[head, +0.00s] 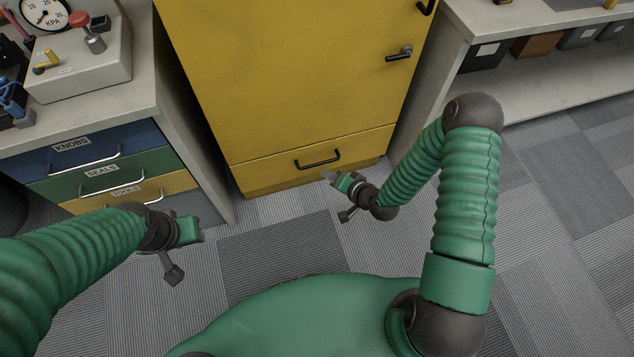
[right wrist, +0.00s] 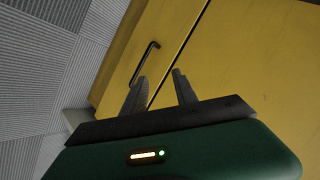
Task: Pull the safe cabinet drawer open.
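The yellow safe cabinet (head: 290,75) stands ahead, with a wide drawer (head: 265,172) at its bottom. The drawer looks shut, flush with the front. Its black bar handle (head: 317,159) also shows in the right wrist view (right wrist: 145,62). My right gripper (head: 328,177) is just below and right of the handle in the head view, apart from it. In the right wrist view its two fingers (right wrist: 158,82) are spread with nothing between them, and the handle lies beyond the left finger. My left gripper (head: 195,230) is over the floor at the left; its fingers are not clear.
A grey bench (head: 150,100) on the left has labelled drawers for knobs, seals and tools. A gauge box (head: 85,55) stands on it. A shelf unit (head: 540,100) with bins is at the right. Carpeted floor (head: 270,250) before the cabinet is clear.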

